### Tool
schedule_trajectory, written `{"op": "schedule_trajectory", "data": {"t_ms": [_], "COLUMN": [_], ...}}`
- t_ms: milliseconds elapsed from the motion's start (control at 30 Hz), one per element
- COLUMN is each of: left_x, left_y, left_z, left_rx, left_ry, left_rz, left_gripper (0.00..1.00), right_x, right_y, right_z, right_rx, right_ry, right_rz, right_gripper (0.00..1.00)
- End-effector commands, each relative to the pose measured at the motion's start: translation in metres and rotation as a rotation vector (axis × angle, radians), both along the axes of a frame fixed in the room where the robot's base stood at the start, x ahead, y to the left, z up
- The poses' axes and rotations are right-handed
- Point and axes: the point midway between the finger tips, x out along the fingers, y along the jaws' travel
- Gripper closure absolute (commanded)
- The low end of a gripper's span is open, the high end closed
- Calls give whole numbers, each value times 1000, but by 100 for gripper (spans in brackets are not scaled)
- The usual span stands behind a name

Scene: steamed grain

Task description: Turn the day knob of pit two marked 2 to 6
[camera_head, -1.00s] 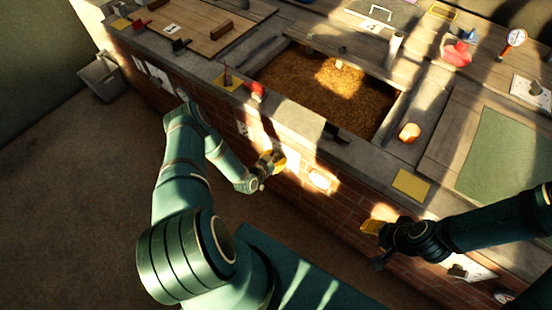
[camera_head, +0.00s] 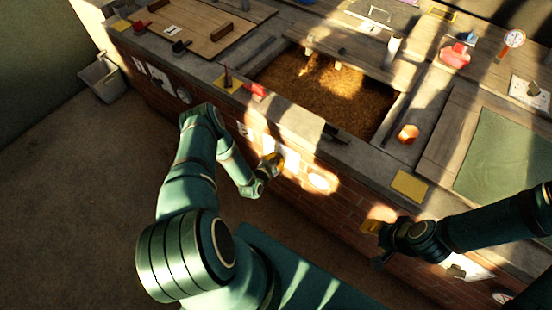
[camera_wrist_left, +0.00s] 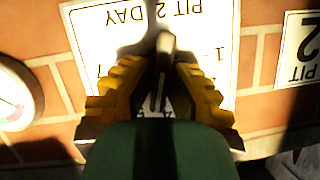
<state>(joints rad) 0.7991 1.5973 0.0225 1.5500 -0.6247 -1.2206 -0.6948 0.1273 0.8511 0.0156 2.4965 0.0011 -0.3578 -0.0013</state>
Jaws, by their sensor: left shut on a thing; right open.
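The white plate marked "PIT 2 DAY" (camera_wrist_left: 105,32) is upside down in the left wrist view. It also shows on the brick front in the head view (camera_head: 291,158). The day knob (camera_wrist_left: 165,45) sticks out from this plate as a pale post, mostly hidden by my fingers. My left gripper (camera_head: 273,163) has its yellow fingers closed around the knob, one on each side. Few of the plate's numbers can be read, so I cannot tell the knob's setting. My right gripper (camera_head: 371,228) is open, in front of the brick wall at the right.
A sign with a large 2 (camera_wrist_left: 303,50) and a round gauge (camera_wrist_left: 15,95) flank the plate. Above is the stone counter edge (camera_head: 300,118) with a pit of brown grain (camera_head: 325,98). An orange lamp (camera_head: 408,134) stands on the counter.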

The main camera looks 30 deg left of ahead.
Motion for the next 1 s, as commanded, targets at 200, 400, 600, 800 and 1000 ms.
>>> {"op": "schedule_trajectory", "data": {"t_ms": [200, 400, 600, 800, 1000], "left_x": [1, 1, 1, 1, 1], "left_y": [-5, -6, -7, -8, -8], "left_z": [-1, -2, -4, -5, -5], "left_rx": [205, 391, 551, 670, 738], "left_ry": [-17, -34, -47, -56, -62], "left_rz": [-3, -4, -3, -1, 0], "left_gripper": [100, 100, 100, 100, 100], "right_x": [-1, -1, -1, 0, 0], "right_y": [0, 0, 0, 0, 0], "right_z": [5, 5, 3, 1, -1], "right_rx": [0, 0, 0, 0, 0], "right_ry": [3, 3, 2, 1, 0], "right_rz": [1, 1, 1, 0, 0], "right_gripper": [53, 53, 53, 53, 53]}}
